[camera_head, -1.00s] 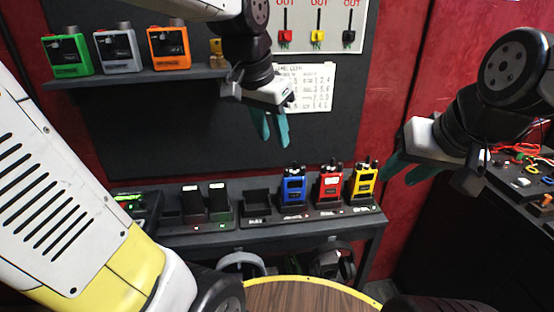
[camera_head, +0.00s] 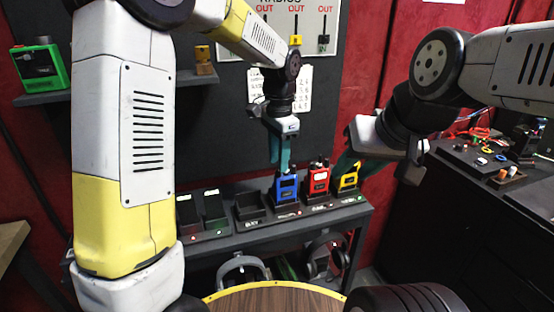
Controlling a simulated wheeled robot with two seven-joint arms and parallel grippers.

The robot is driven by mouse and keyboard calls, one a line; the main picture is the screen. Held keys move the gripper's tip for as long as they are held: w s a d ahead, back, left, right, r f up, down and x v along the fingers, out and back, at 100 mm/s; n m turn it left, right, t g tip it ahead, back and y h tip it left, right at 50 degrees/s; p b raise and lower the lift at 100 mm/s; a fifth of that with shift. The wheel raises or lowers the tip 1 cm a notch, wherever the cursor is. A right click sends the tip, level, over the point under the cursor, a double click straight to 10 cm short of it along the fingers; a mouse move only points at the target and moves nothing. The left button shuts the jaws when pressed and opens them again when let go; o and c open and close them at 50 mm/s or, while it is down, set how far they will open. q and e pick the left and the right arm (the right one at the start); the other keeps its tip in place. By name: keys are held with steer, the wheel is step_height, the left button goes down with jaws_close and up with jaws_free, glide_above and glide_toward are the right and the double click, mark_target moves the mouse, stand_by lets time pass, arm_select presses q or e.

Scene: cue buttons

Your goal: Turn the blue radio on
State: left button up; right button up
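The blue radio (camera_head: 286,188) stands upright in its dock on the low shelf, between an empty dock slot and the red radio (camera_head: 318,180). My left gripper (camera_head: 281,166) points down with its teal fingers just above and slightly left of the blue radio's top, a narrow gap between them. I cannot tell whether they touch the radio. My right gripper (camera_head: 350,165) has its teal fingers apart, near the top of the yellow radio (camera_head: 348,178), and holds nothing that I can see. The knobs on the blue radio's top are partly hidden or too small to read.
An empty dock (camera_head: 250,208) is left of the blue radio. Black radios (camera_head: 214,208) stand further left. Headphones (camera_head: 325,258) hang below the shelf. A board with OUT labels (camera_head: 325,22) is on the wall. A cluttered bench (camera_head: 490,160) stands at right.

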arm_select(q)
steer(key=shift+f, duration=1.3)
jaws_close()
steer(key=shift+m, duration=2.2)
jaws_free()
steer(key=shift+s+r, duration=0.1)
steer(key=shift+r, duration=3.8)
